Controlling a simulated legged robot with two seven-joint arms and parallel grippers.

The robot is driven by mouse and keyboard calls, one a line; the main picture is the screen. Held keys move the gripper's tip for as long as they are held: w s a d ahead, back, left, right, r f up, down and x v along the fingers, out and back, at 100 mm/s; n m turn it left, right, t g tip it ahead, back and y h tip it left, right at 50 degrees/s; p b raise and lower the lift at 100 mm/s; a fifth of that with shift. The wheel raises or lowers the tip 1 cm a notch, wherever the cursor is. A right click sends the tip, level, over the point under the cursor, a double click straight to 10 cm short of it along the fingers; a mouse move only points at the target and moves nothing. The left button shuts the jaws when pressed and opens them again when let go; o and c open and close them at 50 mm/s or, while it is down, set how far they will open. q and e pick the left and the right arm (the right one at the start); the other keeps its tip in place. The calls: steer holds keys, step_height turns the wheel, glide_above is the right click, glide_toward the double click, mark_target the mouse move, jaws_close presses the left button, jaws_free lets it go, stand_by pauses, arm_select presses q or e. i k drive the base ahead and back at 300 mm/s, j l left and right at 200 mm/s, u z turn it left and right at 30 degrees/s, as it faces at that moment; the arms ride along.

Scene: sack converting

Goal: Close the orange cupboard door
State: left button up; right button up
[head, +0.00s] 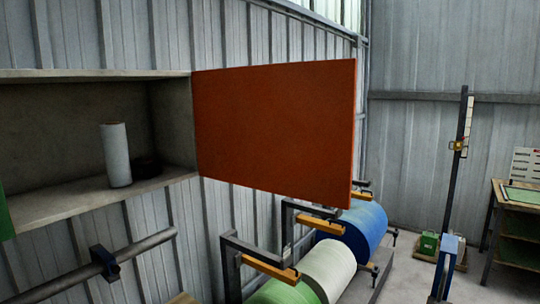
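The orange cupboard door (275,132) stands wide open. It is joined at its left edge to the right side of a grey wall cupboard (172,118) and extends to the right, with its free edge near the picture's middle right. The cupboard's inside is exposed. Neither of my grippers shows in the head view.
Below are a grey horizontal bar (140,246) and green, white (328,268) and blue (352,232) rolls on stands.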

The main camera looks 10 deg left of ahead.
mark_target(284, 129)
steer(key=k+u, duration=0.15)
steer(key=u, duration=0.3)
steer(key=k+u, duration=0.15)
steer(key=u, duration=0.3)
steer(key=k+j+u, duration=0.1)
steer(key=u, duration=0.3)
steer(key=k+j+u, duration=0.1)
steer(key=j+u, duration=0.15)
steer(key=u, duration=0.2)
steer(key=i+l+u, duration=0.1)
steer(key=l+u, duration=0.2)
steer(key=l, duration=0.65)
steer(key=l+u, duration=0.25)
steer(key=l, duration=0.65)
steer(key=k+l+u, duration=0.15)
steer(key=l+u, duration=0.15)
steer(key=l, duration=0.6)
